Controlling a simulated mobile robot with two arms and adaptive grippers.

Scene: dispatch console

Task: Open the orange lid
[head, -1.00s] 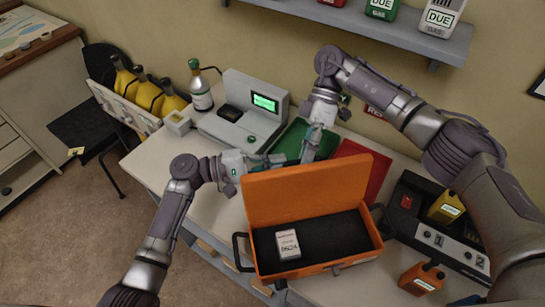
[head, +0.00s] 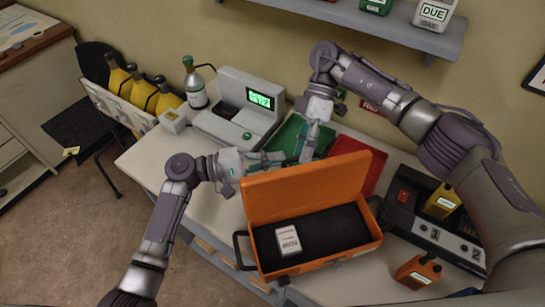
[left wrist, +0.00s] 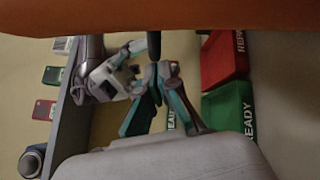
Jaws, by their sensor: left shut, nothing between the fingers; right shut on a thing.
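The orange lid (head: 305,188) stands upright, swung open at the back edge of the orange case (head: 330,265). The case has a dark lining. My right gripper (head: 307,152) is just behind the lid's top edge, fingers pointing down; it is shut, seemingly on the lid's black handle, though the lid hides the contact in the head view. In the left wrist view, a black bar (left wrist: 209,45) shows beside the right gripper's fingers.
A white labelled box (head: 288,240) sits inside the case. Green (head: 287,134) and red (head: 374,178) trays lie behind the lid.

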